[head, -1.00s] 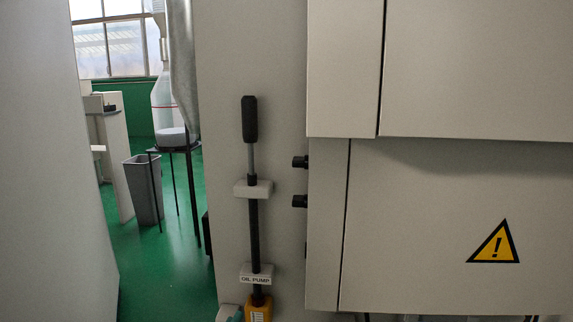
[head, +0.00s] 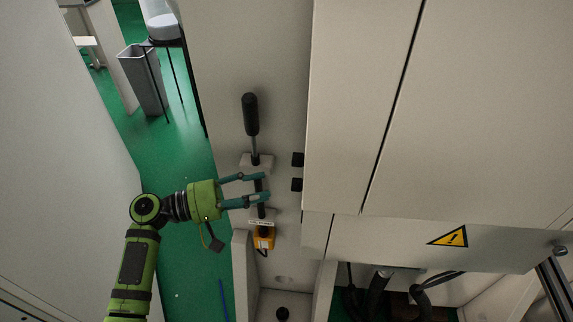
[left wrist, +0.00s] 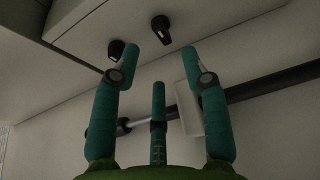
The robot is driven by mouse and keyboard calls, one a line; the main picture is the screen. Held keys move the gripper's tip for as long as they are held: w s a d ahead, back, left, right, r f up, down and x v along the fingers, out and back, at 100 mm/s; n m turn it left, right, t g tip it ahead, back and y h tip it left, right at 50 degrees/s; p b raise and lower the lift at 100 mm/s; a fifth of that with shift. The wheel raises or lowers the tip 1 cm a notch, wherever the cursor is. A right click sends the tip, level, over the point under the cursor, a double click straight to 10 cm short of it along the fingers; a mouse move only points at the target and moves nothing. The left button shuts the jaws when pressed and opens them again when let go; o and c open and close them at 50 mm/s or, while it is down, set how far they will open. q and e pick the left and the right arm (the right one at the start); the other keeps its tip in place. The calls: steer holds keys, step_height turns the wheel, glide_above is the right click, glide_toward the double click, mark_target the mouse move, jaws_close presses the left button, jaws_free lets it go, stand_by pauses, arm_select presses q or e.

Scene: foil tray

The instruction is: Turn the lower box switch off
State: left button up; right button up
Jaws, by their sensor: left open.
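Two black knob switches stick out of the left side of the beige box, one above the other. The upper switch (head: 297,159) and the lower switch (head: 297,184) both show in the head view. In the left wrist view they appear as a left knob (left wrist: 116,48) and a right knob (left wrist: 161,28), beyond the fingertips. My left gripper (head: 264,186) has teal fingers that are spread and empty. It points right, left of the lower switch at about its height, apart from it. In the left wrist view the gripper (left wrist: 160,62) shows three fingers. My right gripper is out of view.
The box front has a warning sign (head: 449,237). Cables hang below the box. Green floor lies left.

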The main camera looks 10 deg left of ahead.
mark_target(297, 185)
arm_select(q)
steer(key=p+x, duration=0.2)
steer(key=x, duration=0.4)
steer(key=shift+d, duration=0.3)
jaws_close()
